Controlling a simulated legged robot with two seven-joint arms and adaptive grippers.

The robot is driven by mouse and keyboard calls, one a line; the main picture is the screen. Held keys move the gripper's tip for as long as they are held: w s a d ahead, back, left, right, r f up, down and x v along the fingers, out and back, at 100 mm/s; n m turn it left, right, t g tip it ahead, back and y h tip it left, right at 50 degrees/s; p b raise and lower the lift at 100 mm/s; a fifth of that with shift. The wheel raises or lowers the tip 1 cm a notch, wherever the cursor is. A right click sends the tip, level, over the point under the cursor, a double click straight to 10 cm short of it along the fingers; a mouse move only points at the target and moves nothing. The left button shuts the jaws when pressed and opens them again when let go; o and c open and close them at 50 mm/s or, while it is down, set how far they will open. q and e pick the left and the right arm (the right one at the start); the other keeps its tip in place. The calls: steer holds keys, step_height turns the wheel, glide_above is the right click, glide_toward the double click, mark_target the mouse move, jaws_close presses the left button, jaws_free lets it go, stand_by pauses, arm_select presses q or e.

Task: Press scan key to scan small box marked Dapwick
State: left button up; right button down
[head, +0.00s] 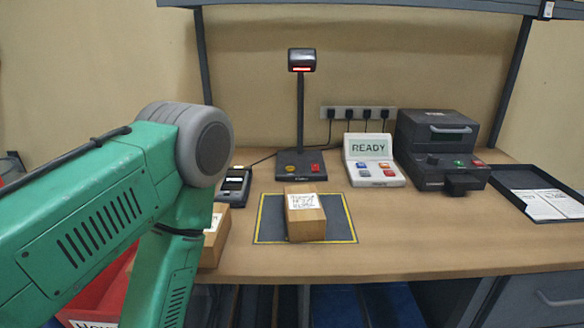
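A small brown box (306,224) with a white label lies on the dark mat (270,233) with a yellow border. The label's writing is too small to read for certain. A scanner (301,61) on a post stands behind the mat, with a red light lit. Its base (302,175) has a yellow button and a red button. A white console (370,147) to its right reads "READY" and has several coloured keys (376,169); I cannot read which is the scan key. My green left arm fills the left side, its gripper out of frame. My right gripper is not in view.
A second brown box (213,240) with a label is partly hidden behind my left arm. A handheld device (234,187) stands left of the mat. A black printer-like machine (437,148) and a black tray (511,184) with papers stand right. A red bin (96,302) sits below left. The front right bench is clear.

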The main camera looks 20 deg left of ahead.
arm_select(q)
jaws_close()
stand_by(1.4)
